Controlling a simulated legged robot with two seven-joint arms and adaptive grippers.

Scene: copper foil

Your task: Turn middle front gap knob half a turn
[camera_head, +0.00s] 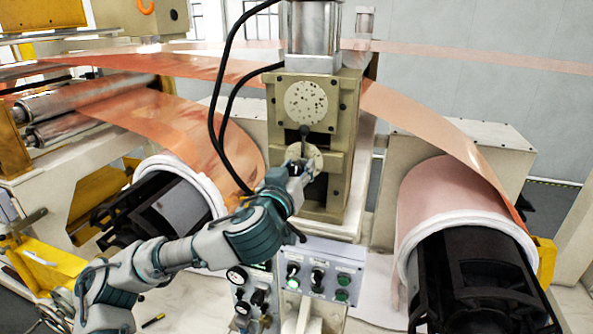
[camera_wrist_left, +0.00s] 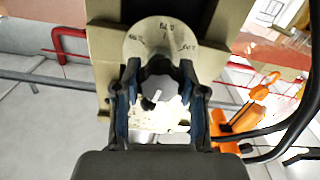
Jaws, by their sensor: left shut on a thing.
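The front gap knob (camera_wrist_left: 160,92) is a pale grey, faceted knob with a white pointer mark, set on a round pale dial plate with handwritten marks (camera_wrist_left: 160,40). My left gripper (camera_wrist_left: 160,98) is shut on it, with one dark finger on each side. In the head view, my left gripper (camera_head: 297,170) reaches the front of the beige press block (camera_head: 342,185) and covers most of the knob. Part of the dial plate (camera_head: 318,158) shows beside the gripper. My right gripper is in neither view.
A control panel (camera_head: 345,280) with switches and lit buttons stands below the arm, with gauges (camera_head: 237,276) on its left. Copper foil (camera_head: 430,122) runs to rolls on both sides (camera_head: 430,190). Black cables (camera_head: 223,125) hang close to the left of the gripper.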

